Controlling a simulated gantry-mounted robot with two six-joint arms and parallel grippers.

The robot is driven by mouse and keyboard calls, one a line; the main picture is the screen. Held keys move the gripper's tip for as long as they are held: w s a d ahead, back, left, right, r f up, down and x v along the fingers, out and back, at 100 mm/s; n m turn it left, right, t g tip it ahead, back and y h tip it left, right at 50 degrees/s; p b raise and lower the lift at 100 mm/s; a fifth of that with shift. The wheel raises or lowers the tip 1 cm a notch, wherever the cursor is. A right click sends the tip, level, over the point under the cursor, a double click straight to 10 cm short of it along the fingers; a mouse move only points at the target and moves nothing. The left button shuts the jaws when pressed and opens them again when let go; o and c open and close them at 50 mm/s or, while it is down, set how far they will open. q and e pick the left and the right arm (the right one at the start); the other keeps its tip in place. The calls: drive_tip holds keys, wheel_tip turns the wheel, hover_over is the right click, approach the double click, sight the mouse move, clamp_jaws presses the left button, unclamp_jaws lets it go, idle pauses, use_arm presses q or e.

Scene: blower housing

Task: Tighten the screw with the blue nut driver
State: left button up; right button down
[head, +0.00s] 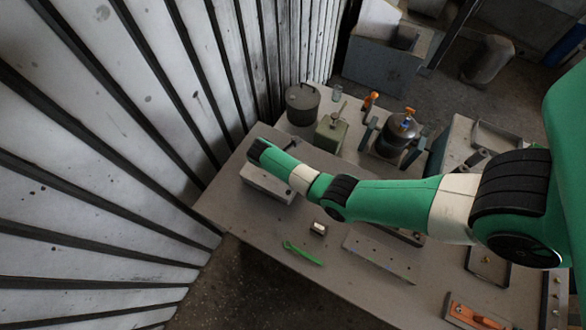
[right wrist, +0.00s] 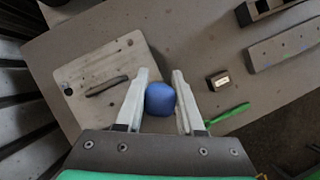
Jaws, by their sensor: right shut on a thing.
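My right gripper (right wrist: 162,78) is shut on the blue nut driver, whose rounded blue handle (right wrist: 160,99) sits between the two pale fingers in the right wrist view. The driver's shaft and tip are hidden below the handle. In the head view my right arm reaches across the table to the left, and its wrist hides the driver. A dark round housing (head: 393,143) stands at the back of the table, with orange and blue pieces on top. I cannot make out the screw. My left gripper is not in view.
A pale board (right wrist: 68,102) with a dark slim piece (right wrist: 106,86) lies below the right gripper. A small metal block (head: 318,228) and a green tool (head: 303,252) lie nearby. A grey pot (head: 302,104) and a green can (head: 330,135) stand behind. The corrugated wall is close on the left.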

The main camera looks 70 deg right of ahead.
drive_tip(key=shift+f+b, duration=1.65)
drive_tip(key=shift+f, duration=0.5)
drive_tip(key=shift+f, duration=0.3)
